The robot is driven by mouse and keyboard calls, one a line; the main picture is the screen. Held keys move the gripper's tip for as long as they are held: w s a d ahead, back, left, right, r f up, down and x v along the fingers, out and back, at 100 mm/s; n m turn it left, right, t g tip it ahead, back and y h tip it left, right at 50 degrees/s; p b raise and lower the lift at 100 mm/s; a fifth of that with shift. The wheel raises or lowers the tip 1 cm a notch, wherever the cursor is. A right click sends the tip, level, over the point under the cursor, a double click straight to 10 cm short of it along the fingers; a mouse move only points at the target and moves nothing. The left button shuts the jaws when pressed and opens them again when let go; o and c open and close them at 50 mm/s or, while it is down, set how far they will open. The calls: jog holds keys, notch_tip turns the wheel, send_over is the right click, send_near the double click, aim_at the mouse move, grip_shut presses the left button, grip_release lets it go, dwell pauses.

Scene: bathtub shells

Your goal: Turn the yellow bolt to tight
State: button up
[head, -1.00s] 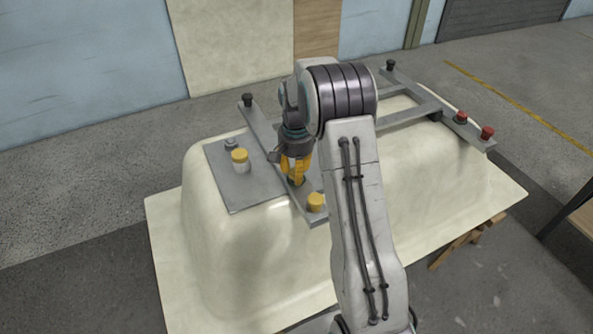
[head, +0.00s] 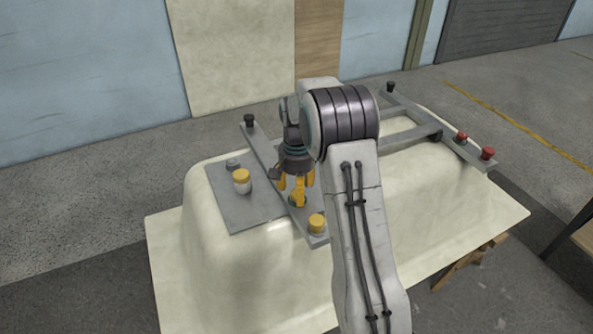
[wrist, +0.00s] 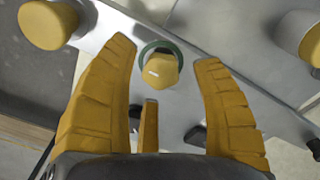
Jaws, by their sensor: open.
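The yellow bolt (wrist: 160,69) shows in the wrist view as a hexagonal head with a small white mark on it. A dark green ring (wrist: 150,47) runs around it, on the grey metal bar (head: 265,153). My gripper (wrist: 172,80) is open, its yellow fingers spread to the left, right and near side of the bolt, with a visible gap to the head. In the head view my gripper (head: 297,193) points down over the bar; its fingers largely hide the bolt there.
Another yellow cap (head: 316,223) sits at the bar's near end. Red knobs (head: 488,153) are on the frame at right. All rest on the cream tub shell (head: 225,265).

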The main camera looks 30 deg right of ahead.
notch_tip(320, 180, up, 10)
jog(key=shift+r, duration=0.2)
dwell(0.8)
jog(key=f+n, duration=0.1)
jog(key=f, duration=0.1)
jog(key=s+f+n, duration=0.1)
jog(key=f+n, duration=0.1)
jog(key=s+f+n, duration=0.1)
jog(key=shift+s+a+f+n, duration=0.25)
jog(key=shift+a+f+n, duration=0.05)
jog(key=shift+f+n, duration=0.1)
jog(key=shift+n+g, duration=0.5)
jog(key=shift+n, duration=0.1)
jog(key=s, duration=0.1)
jog(key=s+a, duration=0.1)
jog(key=s, duration=0.3)
jog(key=shift+s+a+f, duration=0.1)
jog(key=shift+a+f, duration=0.05)
jog(key=shift+f, duration=0.25)
jog(key=s+a+r+n+t+p, duration=0.1)
jog(key=s+a+r, duration=0.2)
jog(key=s, duration=0.6)
jog(key=s+a+r+n+p, duration=0.1)
jog(key=s+a+r, duration=0.25)
jog(key=s, duration=0.65)
notch_tip(320, 180, up, 6)
jog(key=s+a+n+t+p, duration=0.1)
jog(key=t, duration=0.2)
jog(key=shift+s+a, duration=0.2)
jog(key=shift+a, duration=0.05)
